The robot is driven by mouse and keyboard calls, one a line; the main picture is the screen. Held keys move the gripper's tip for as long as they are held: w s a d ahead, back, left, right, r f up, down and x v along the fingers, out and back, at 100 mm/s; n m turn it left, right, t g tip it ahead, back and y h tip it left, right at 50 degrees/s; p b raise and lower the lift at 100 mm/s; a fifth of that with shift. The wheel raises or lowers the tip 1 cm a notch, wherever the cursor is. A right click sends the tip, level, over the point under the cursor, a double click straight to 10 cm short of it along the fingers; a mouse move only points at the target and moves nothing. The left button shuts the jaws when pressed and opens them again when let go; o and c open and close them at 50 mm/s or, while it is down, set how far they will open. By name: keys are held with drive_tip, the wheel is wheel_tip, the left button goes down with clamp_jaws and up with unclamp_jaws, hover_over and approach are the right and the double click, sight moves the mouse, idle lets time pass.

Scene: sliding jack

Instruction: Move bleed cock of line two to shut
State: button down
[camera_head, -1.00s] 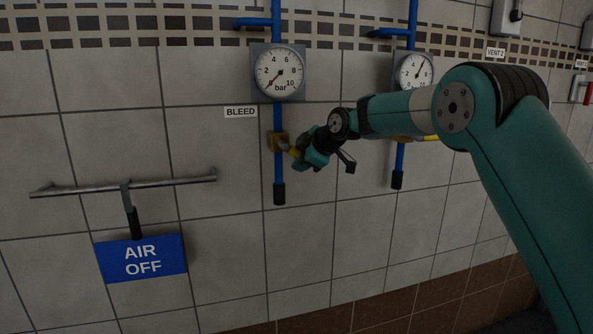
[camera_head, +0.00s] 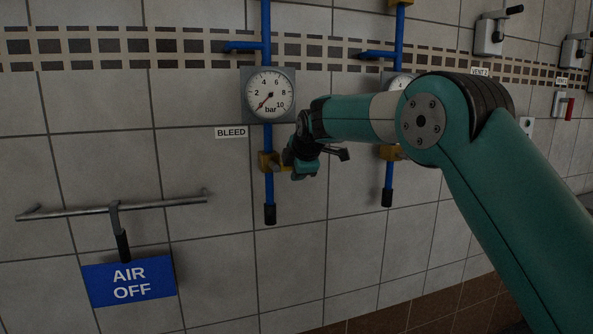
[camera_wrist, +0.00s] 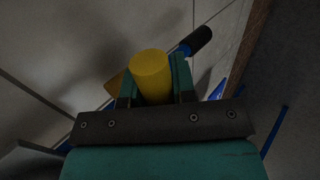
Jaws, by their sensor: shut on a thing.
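The bleed cock (camera_head: 268,161) is a brass-yellow body on the left blue pipe (camera_head: 268,190), under a gauge and near the BLEED label. Its yellow handle (camera_wrist: 151,75) is a round bar end-on between my fingers in the wrist view. My gripper (camera_head: 297,166) is just right of the cock body in the head view and shut on this handle. The gripper hides the handle in the head view, so its angle is unclear. No line number is readable by this pipe.
The left gauge (camera_head: 269,95) needle points low, near zero. A second blue pipe (camera_head: 389,178) with another yellow cock (camera_head: 390,152) stands to the right, partly behind my arm. A blue AIR OFF sign (camera_head: 131,281) hangs from a rail (camera_head: 165,204) at lower left.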

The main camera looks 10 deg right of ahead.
idle(0.3)
drive_tip(key=c, duration=0.9)
unclamp_jaws()
drive_tip(key=shift+c, duration=0.2)
drive_tip(key=shift+r, duration=0.1)
drive_tip(key=b+v, duration=0.3)
drive_tip(key=v, duration=1.4)
drive_tip(key=shift+s+r, duration=0.1)
drive_tip(key=shift+s, duration=0.1)
drive_tip(key=s+a+f+m+g+y, duration=0.1)
drive_tip(key=s+f+m+g, duration=0.2)
drive_tip(key=s+f, duration=0.4)
drive_tip(key=s+a+f+m+g+y, duration=0.1)
drive_tip(key=s+f+m, duration=0.4)
drive_tip(key=s, duration=1.3)
drive_tip(key=s+a+f+m+g+y, duration=0.1)
drive_tip(key=s+f+m+g, duration=0.3)
drive_tip(key=s+f, duration=0.6)
drive_tip(key=s+a+g, duration=0.1)
drive_tip(key=s, duration=0.2)
drive_tip(key=shift+a+f+y, duration=0.2)
drive_tip(key=shift+a+y, duration=0.05)
drive_tip(key=shift+y, duration=0.05)
